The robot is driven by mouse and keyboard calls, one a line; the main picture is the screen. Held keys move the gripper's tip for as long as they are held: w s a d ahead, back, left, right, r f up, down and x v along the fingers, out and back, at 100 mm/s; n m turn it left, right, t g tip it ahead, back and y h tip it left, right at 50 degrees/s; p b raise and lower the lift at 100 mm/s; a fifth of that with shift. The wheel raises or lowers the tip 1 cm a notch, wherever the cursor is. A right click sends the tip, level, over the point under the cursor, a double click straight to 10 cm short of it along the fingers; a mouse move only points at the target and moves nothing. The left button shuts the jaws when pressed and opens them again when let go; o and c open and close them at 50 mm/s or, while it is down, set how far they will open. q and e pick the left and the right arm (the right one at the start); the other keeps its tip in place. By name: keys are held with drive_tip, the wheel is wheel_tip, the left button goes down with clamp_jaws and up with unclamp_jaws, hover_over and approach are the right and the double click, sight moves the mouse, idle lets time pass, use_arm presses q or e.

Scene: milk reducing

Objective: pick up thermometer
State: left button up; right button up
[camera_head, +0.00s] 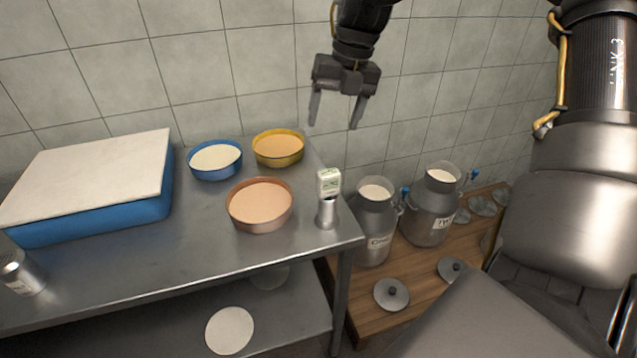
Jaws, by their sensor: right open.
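The thermometer (328,182) has a white and green display head and stands upright in a small metal cup (327,214) near the right end of the steel table (190,262). My right gripper (336,112) is open and empty, its fingers pointing down. In the picture it is above the thermometer and apart from it, in front of the tiled wall. My left gripper is not in the view.
A copper-coloured bowl (261,205), a blue bowl (215,160) and a yellow bowl (279,149) stand left of the cup. A blue box with a white top (90,178) is at left. Milk cans (373,226) stand on a wooden platform (420,268) at right.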

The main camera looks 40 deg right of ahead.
drive_tip(key=s+a+n+g+h, duration=0.2)
drive_tip(key=s+a, duration=0.1)
drive_tip(key=a, duration=0.1)
hover_over(329, 172)
drive_tip(key=shift+t, duration=0.3)
drive_tip(key=f, duration=0.5)
drive_tip(key=shift+w, duration=0.2)
drive_tip(key=shift+f, duration=0.45)
drive_tip(key=shift+s+a+f, duration=0.1)
drive_tip(key=shift+f, duration=0.2)
wheel_tip(329, 172, down, 5)
drive_tip(key=shift+r+p, duration=0.2)
drive_tip(key=shift+p, duration=0.25)
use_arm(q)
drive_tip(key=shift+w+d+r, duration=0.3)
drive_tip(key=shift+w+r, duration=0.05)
use_arm(e)
drive_tip(key=shift+s, duration=0.1)
